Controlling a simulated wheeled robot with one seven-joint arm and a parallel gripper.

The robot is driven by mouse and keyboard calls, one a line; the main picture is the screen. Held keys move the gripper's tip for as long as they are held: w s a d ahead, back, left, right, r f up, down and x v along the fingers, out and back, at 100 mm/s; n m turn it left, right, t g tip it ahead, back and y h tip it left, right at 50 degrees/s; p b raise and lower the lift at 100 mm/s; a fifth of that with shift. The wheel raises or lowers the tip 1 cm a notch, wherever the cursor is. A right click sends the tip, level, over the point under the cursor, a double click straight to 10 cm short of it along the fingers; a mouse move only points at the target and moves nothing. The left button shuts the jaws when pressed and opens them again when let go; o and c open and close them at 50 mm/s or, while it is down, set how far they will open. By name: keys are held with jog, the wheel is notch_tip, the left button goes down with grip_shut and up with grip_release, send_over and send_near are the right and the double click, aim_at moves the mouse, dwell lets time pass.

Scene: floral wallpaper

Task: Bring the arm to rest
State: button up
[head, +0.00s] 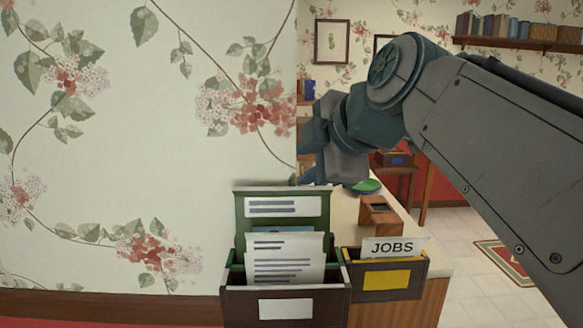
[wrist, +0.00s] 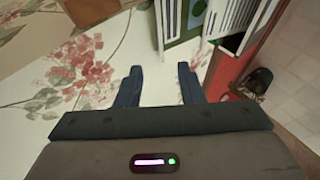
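My gripper (head: 310,158) is at the end of my raised arm, which reaches in from the right in the head view. It hangs above and behind the paper organizer, near the wall corner. In the wrist view my gripper (wrist: 159,85) has its two dark blue fingers spread apart with nothing between them. Patterned wallpaper shows beyond the gap.
A dark organizer (head: 285,305) with papers and a green back stands in front. Beside it are a yellow-labelled box (head: 386,283) with a JOBS card (head: 393,248) and a small brown box (head: 379,212). A wall shelf (head: 530,43) holds books.

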dwell(0.4)
jog(key=s+d+f+m+g+h+p, duration=0.1)
jog(key=s+d+f+m+g, duration=0.1)
jog(key=f+m, duration=0.4)
jog(key=s+d+f+m+g+h+p, duration=0.1)
jog(key=s+d+f+m, duration=0.3)
jog(key=f, duration=1)
jog(key=s+d+f+m+g+h+p, duration=0.1)
jog(key=s+d+f+m+g+h, duration=0.1)
jog(key=s+f+m, duration=0.4)
notch_tip(320, 180, down, 4)
jog(key=d+m+g, duration=0.1)
jog(key=m+g, duration=0.1)
jog(key=m, duration=0.2)
jog(key=shift+h+p, duration=0.4)
jog(key=shift+a, duration=0.1)
